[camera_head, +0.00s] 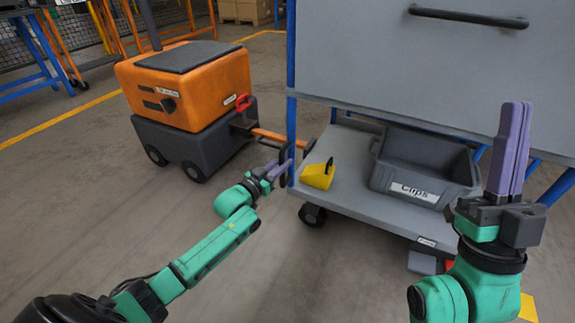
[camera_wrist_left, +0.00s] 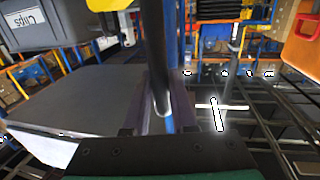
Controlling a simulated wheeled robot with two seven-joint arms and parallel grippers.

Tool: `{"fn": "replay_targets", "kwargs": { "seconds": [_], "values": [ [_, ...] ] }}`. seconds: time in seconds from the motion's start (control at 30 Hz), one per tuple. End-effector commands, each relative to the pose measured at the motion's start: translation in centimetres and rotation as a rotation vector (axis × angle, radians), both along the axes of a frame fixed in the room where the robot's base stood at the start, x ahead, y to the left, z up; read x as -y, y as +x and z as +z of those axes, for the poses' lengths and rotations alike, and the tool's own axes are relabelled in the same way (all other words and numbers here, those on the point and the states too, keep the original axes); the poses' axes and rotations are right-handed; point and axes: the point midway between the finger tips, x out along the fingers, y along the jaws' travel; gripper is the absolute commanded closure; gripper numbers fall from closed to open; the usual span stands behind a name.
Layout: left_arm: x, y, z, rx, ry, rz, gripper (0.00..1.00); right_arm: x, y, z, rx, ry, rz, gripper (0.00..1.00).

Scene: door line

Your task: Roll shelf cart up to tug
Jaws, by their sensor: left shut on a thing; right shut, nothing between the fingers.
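The shelf cart (camera_head: 345,180) has blue posts, a grey lower shelf and a large grey upper panel; a black caster shows under its left corner. The tug (camera_head: 185,85), orange over dark grey, stands to its left. The tug's orange tow bar (camera_head: 270,134), with a red part at its root, reaches the cart's left side; I cannot tell whether they are coupled. My left gripper (camera_head: 283,167) is shut on a dark upright handle (camera_wrist_left: 155,50) beside the cart's left blue post. My right gripper (camera_head: 514,145) is shut and empty, pointing up before the cart's right side.
A grey bin (camera_head: 425,165) labelled Clips and a yellow wedge-like object (camera_head: 318,175) sit on the lower shelf. A black handle (camera_head: 468,17) is on the upper panel. Open floor (camera_head: 100,200) lies in front of the tug, left of the cart. Racks and boxes stand behind.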

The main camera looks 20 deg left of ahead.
Motion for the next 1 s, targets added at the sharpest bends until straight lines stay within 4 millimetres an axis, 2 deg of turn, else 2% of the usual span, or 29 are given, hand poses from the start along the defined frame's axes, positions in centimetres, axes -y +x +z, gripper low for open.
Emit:
{"fn": "replay_targets", "kwargs": {
  "seconds": [0.5,0.53,0.57,0.6,1.0],
  "values": [
    [-0.28,0.00,-0.13,-0.003,-0.002,-0.003,1.00,0.01,0.08,-0.11,-0.004,-0.001,-0.001,1.00],
    [-0.28,0.00,-0.13,-0.003,-0.002,-0.003,0.64,0.01,0.08,-0.11,-0.004,-0.001,-0.001,1.00],
    [-0.28,0.00,-0.12,-0.003,-0.002,-0.003,0.52,0.01,0.08,-0.11,-0.004,-0.001,-0.001,1.00],
    [-0.28,0.00,-0.11,-0.002,-0.001,-0.003,0.45,0.01,0.08,-0.11,-0.004,-0.001,-0.001,1.00],
    [-0.36,-0.14,-0.03,-0.001,-0.002,-0.002,0.45,0.00,0.12,0.00,-0.006,0.000,0.001,1.00]
  ]
}}
